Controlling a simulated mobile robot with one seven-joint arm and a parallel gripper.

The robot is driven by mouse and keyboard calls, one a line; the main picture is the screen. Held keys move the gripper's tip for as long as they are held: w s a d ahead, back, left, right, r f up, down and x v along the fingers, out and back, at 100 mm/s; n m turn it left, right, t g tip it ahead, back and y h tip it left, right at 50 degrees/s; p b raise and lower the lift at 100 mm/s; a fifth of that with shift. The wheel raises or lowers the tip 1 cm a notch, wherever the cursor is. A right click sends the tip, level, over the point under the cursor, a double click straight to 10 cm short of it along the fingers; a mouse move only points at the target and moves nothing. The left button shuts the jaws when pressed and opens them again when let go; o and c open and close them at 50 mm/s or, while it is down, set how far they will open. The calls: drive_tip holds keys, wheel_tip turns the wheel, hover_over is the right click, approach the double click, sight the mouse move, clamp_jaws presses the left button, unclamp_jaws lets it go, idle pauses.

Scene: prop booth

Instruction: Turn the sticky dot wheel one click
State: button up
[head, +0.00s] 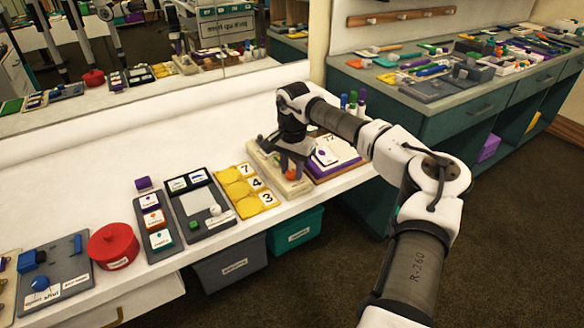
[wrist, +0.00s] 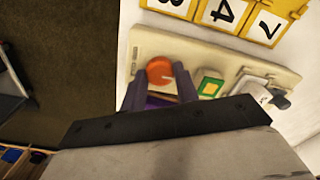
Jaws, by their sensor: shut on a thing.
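The cream board (head: 262,166) lies on the white counter, below the yellow number trays in the wrist view (wrist: 215,52). A round orange wheel (wrist: 159,68) sits at its left end in the wrist view; in the head view a bit of orange (head: 292,174) shows under my gripper (head: 291,160). My gripper's two purple fingers (wrist: 159,76) stand on either side of the orange wheel and are shut on it. The fingers hide the wheel's lower part. A green square with a yellow centre (wrist: 210,87) and a dark knob (wrist: 280,100) are farther right on the board.
Yellow trays with number cards (head: 246,190) stand close on the left. A purple-edged card board (head: 334,156) and upright markers (head: 352,103) are close on the right. The counter's front edge is near, with teal (head: 296,232) and grey bins (head: 232,264) below.

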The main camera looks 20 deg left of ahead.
sight(292, 172)
drive_tip(key=o, duration=1)
drive_tip(key=shift+c, duration=0.2)
drive_tip(key=shift+r, duration=0.1)
wheel_tip(292, 172, up, 14)
drive_tip(key=b, duration=0.1)
drive_tip(key=shift+d+b, duration=0.15)
drive_tip(key=shift+b, duration=0.25)
drive_tip(key=shift+f, duration=0.2)
